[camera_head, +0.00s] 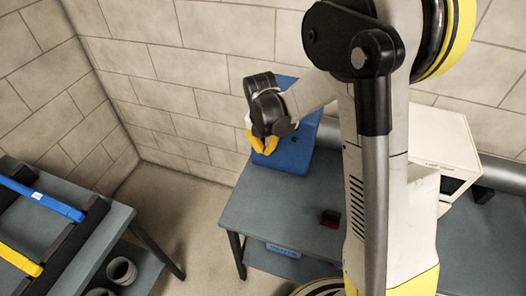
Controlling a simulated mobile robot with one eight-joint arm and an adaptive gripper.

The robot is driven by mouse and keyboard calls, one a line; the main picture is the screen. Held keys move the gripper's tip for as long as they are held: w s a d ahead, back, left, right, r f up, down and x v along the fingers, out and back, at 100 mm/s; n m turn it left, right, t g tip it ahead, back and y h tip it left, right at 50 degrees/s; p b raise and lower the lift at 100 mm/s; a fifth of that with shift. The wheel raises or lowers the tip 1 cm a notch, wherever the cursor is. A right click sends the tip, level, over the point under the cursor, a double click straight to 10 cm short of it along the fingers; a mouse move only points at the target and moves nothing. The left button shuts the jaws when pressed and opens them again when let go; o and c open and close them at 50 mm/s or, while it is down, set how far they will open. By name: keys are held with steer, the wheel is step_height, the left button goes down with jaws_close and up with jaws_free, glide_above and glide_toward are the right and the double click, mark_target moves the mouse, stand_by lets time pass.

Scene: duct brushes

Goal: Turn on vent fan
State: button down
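My gripper (265,150), with yellow fingers, is in front of the blue box or panel (290,157) at the back of the grey table. Its fingertips point down and look close together, but I cannot tell whether they touch each other or the blue surface. A small dark red and black block, perhaps a switch (330,218), lies on the table right of the gripper and apart from it. A white box (441,143) with a dark opening stands at the right, beside a grey pipe (502,173). I cannot tell which of these is the vent fan; my arm hides part of the table.
The grey table (275,215) is bare around the red block. A blue object (283,250) lies below its front edge. At the left, another table (110,237) holds a blue bar (40,199) and a yellow bar (18,259), with grey cups (121,270) below. Floor shows between the tables.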

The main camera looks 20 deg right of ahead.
steer(key=shift+w+d+f+t+h+b, duration=0.2)
steer(key=shift+w+d+t+h+b, duration=0.15)
steer(key=shift+t+h+b, duration=0.2)
steer(key=shift+p+v, duration=0.65)
steer(key=shift+v, duration=0.15)
steer(key=shift+w, duration=0.1)
